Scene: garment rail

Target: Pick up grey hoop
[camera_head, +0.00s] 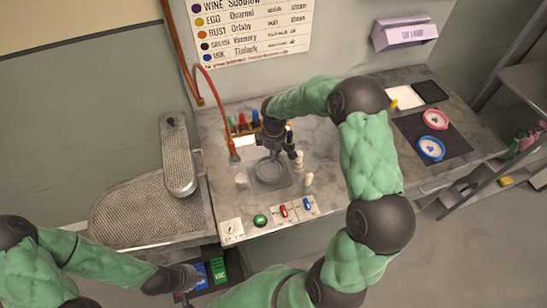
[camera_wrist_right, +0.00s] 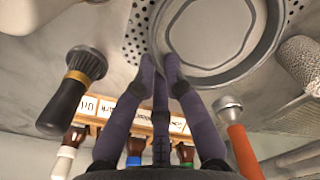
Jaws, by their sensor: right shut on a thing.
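In the right wrist view the hoop (camera_wrist_right: 228,74) fills the upper middle, partly cut off by the frame. My right gripper (camera_head: 274,154) reaches down over its far edge. In the wrist view its fingertips (camera_wrist_right: 164,64) are shut on the hoop's rim. I cannot tell whether the hoop is lifted. My left gripper (camera_head: 198,277) is low at the front left, away from the hoop; its fingers are too small to read.
A rack of coloured-handled tools (camera_head: 240,129) stands behind the hoop. A red hose (camera_head: 222,100) rises left of it, and small pale bottles (camera_head: 308,179) stand right. Red and blue switches (camera_head: 283,210) lie in front. Pink (camera_head: 435,119) and blue (camera_head: 431,148) rings lie on a dark mat at right.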

